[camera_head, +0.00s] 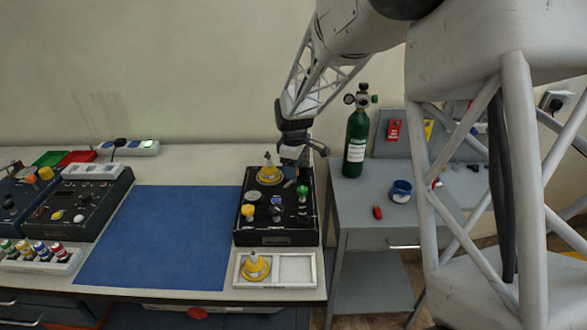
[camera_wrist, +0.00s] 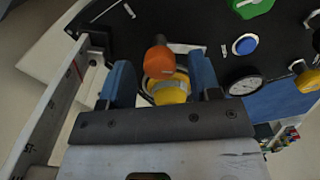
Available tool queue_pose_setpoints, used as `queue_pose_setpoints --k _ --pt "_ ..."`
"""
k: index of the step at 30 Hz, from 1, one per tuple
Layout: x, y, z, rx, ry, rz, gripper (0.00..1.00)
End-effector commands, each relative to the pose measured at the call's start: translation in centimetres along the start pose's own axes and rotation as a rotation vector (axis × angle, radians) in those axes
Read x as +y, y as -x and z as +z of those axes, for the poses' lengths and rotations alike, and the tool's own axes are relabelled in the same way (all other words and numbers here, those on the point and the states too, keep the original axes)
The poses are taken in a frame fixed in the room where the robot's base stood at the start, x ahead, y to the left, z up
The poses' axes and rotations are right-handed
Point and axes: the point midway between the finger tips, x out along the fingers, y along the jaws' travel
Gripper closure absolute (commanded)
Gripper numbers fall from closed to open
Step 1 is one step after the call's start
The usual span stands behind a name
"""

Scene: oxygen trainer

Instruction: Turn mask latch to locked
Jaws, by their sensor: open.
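A black trainer box (camera_head: 275,238) stands on the bench with a yellow mask (camera_head: 270,174) at its far end. In the wrist view, an orange part over a yellow round body (camera_wrist: 168,90), apparently this mask, shows between my two blue fingers. My gripper (camera_head: 293,162) is open above the far end of the box. In the wrist view my gripper (camera_wrist: 163,84) has one finger each side of the orange and yellow part; contact cannot be told. A small pale bar (camera_head: 289,183) lies on the panel near the mask. I cannot tell for sure which part is the latch.
The panel also carries a green knob (camera_head: 303,190), a yellow knob (camera_head: 248,214) and a gauge (camera_wrist: 244,83). A white tray (camera_head: 297,283) with another yellow mask (camera_head: 256,268) stands in front. A green cylinder (camera_head: 356,140) stands at right. The blue mat (camera_head: 155,235) is clear.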

Motion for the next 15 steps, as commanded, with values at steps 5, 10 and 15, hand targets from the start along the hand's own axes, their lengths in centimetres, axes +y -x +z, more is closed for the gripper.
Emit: queue_pose_setpoints --k 5,10,15 --pt "-0.02 -0.54 0.01 0.000 0.000 0.000 0.43" --pt "-0.01 -0.56 0.01 0.000 0.000 0.000 0.43" --pt "-0.01 -0.55 0.01 0.000 0.000 0.000 0.58"
